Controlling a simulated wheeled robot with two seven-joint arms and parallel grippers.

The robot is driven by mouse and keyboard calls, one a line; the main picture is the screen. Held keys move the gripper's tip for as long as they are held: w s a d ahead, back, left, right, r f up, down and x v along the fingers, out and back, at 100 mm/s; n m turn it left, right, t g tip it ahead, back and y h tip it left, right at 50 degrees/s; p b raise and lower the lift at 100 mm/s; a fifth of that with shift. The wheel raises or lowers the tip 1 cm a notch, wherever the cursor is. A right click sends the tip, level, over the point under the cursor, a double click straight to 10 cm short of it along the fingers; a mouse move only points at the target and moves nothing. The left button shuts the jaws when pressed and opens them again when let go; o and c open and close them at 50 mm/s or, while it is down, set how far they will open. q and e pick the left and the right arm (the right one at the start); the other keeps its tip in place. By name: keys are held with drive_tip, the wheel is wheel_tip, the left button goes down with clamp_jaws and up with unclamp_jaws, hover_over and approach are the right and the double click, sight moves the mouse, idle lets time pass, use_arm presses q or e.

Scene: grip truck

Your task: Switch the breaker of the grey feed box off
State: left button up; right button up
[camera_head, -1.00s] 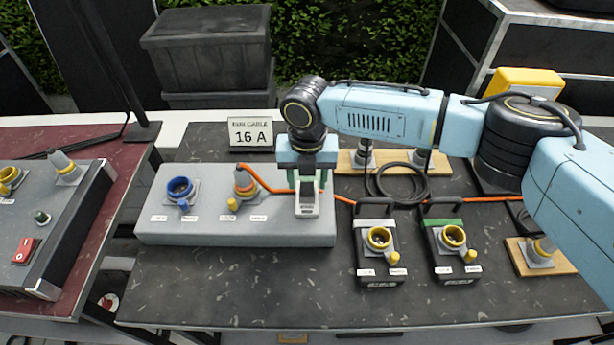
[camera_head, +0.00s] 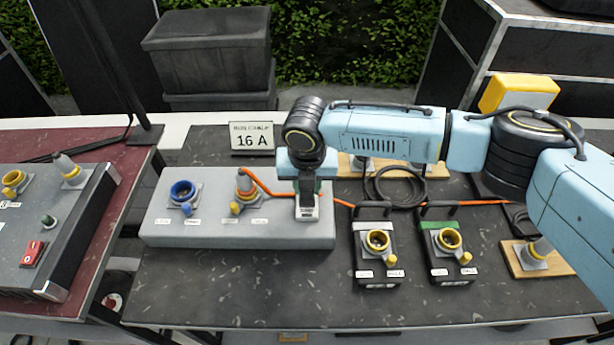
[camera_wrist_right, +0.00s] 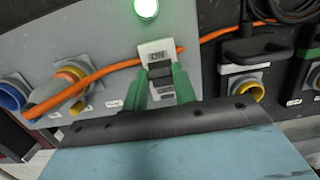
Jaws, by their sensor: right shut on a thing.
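The grey feed box (camera_head: 290,238) lies on the dark table, left of centre in the head view. Its breaker (camera_head: 307,212) is a pale block near the box's right end, and it also shows in the right wrist view (camera_wrist_right: 155,47). A dark toggle (camera_wrist_right: 160,71) on it sits between the green fingers of my right gripper (camera_head: 307,190), which is shut on it. The ON marking shows above the toggle in the wrist view. A green lamp (camera_wrist_right: 146,8) glows on the box. My left gripper is out of view.
An orange cable (camera_head: 340,202) runs from the box's yellow plug past the breaker. Two black boxes with yellow sockets (camera_head: 377,240) (camera_head: 448,240) stand to the right. A 16 A sign (camera_head: 252,139) stands behind. The front of the table is clear.

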sight(307, 198)
drive_tip(key=t+p, duration=0.1)
drive_tip(key=s+t+p, duration=0.1)
drive_tip(key=p, duration=0.1)
drive_tip(key=shift+s+r+t, duration=0.2)
drive_tip(key=shift+r+t, duration=0.05)
drive_tip(key=shift+t, duration=0.05)
drive_tip(key=shift+s+f+t+p, duration=0.15)
drive_tip(key=shift+s+t+p, duration=0.25)
drive_tip(key=shift+t+p, duration=0.35)
drive_tip(key=shift+s+f+t+p, duration=0.2)
drive_tip(key=shift+s+t+p, duration=0.2)
drive_tip(key=shift+t, duration=0.55)
drive_tip(key=shift+s+f+t, duration=0.25)
drive_tip(key=shift+s+t, duration=0.05)
drive_tip(key=shift+t, duration=0.6)
drive_tip(key=shift+s+f+t, duration=0.2)
drive_tip(key=shift+s+t, duration=0.1)
drive_tip(key=shift+t, duration=0.6)
drive_tip(key=o, duration=1)
